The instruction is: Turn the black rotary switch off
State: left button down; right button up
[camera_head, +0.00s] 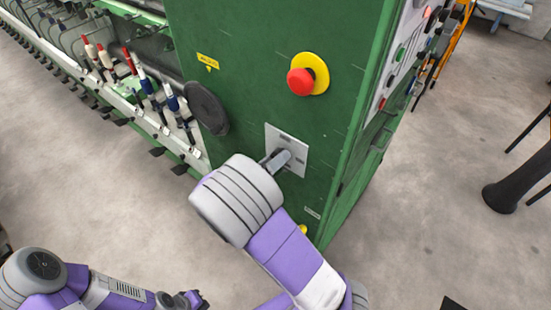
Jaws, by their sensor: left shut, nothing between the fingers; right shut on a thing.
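The black rotary switch sits on a light grey plate (294,143) on the front of a green machine cabinet (240,30). The switch itself is largely hidden behind my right gripper (280,160), whose fingers reach the plate and are shut on it. The switch's angle cannot be told from here. My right arm comes up from the bottom of the view. My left gripper (198,299) is low at the bottom left, shut and empty, well away from the cabinet.
A red emergency button (300,82) on a yellow disc is above the plate. Spindles with bobbins (146,84) line the machine at left. A black stand (505,194) is at right. The concrete floor (420,230) between is clear.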

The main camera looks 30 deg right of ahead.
jog(key=shift+n, duration=0.3)
jog(key=n, duration=0.3)
jog(key=shift+n, duration=0.3)
jog(key=n+t+p, duration=0.1)
jog(key=n, duration=0.3)
jog(key=shift+n+h+p, duration=0.3)
jog(key=shift+n+p, duration=0.05)
jog(key=shift+n, duration=0.05)
jog(key=n+p, duration=0.2)
jog(key=n, duration=0.3)
jog(key=shift+s+f+n+t+p, duration=0.1)
jog(key=shift+n+t+p, duration=0.4)
jog(key=shift+n+p, duration=1.35)
jog(key=shift+n+b, duration=0.6)
jog(key=shift+n, duration=0.25)
jog(key=o, duration=1)
